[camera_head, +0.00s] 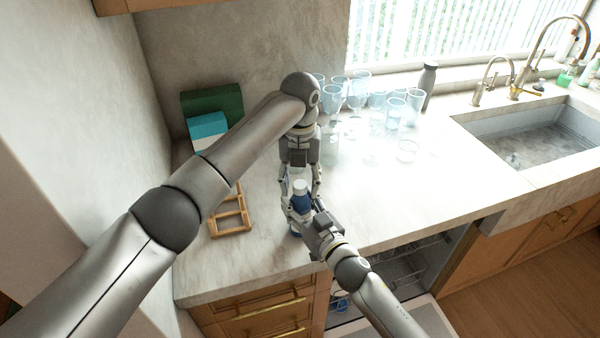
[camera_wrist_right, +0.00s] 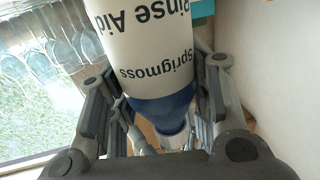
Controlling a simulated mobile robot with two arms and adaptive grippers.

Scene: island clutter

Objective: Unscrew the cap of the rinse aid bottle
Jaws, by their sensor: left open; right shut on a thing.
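My right gripper (camera_head: 305,217) comes from the front right and is shut on the bottle's body. My left gripper (camera_head: 300,188) points down from above, open, with its fingers on either side of the cap. I cannot tell whether they touch it.
A wooden rack (camera_head: 230,215) lies left of the bottle, with a green box (camera_head: 222,102) and a blue-white box (camera_head: 207,130) behind. Several glasses (camera_head: 358,95) and a grey bottle (camera_head: 428,82) stand at the back. The sink (camera_head: 530,135) is right. An open dishwasher (camera_head: 405,275) lies below.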

